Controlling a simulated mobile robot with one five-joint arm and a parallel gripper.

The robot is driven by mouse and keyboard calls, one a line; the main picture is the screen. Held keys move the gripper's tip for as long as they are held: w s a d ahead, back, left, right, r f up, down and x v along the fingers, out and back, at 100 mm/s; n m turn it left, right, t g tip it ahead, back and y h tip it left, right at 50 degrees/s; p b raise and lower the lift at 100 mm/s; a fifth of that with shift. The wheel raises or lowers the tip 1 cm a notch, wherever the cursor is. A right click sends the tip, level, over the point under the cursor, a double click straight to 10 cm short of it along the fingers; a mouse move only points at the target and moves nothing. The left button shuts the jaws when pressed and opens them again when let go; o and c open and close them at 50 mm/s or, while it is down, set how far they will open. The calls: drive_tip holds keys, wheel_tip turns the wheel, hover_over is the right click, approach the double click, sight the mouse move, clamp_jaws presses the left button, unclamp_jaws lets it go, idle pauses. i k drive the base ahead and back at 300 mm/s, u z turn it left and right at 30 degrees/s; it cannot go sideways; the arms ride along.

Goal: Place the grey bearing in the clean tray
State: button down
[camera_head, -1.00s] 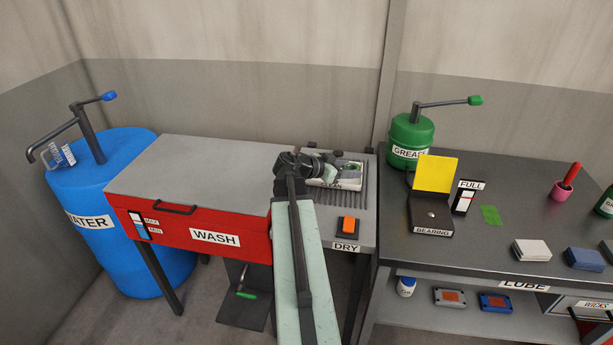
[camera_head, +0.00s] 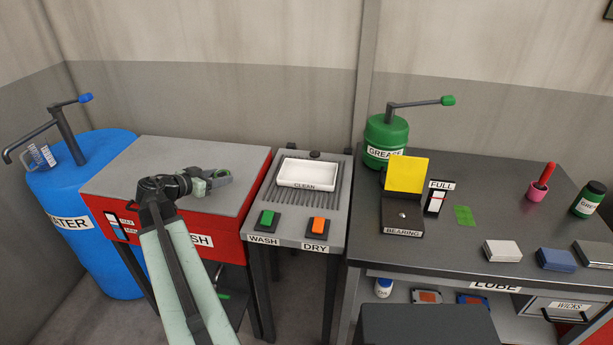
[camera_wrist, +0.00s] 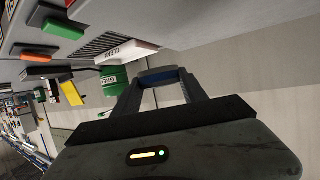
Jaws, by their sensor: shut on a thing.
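My gripper (camera_head: 222,176) is above the lid of the red wash tank, left of the clean tray. In the wrist view, my gripper (camera_wrist: 168,78) is shut on a small dark grey-blue piece, the grey bearing (camera_wrist: 160,76), held between the fingertips. Its shape is partly hidden by the fingers. The clean tray (camera_head: 308,173), white and shallow with a CLEAN label, looks empty on the ribbed drain board. It also shows in the wrist view (camera_wrist: 128,51). My gripper is apart from the tray.
Green WASH (camera_head: 266,220) and orange DRY (camera_head: 318,227) buttons stand in front of the tray. The red wash tank (camera_head: 225,241) is left, beside a blue water drum (camera_head: 98,190). Right is the lube bench with a green grease pot (camera_head: 385,141) and yellow-flapped bearing stand (camera_head: 402,212).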

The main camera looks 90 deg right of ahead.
sight(301, 175)
drive_tip(key=z, duration=0.05)
drive_tip(key=k, duration=1)
drive_tip(key=z, duration=0.3)
drive_tip(key=i, duration=0.5)
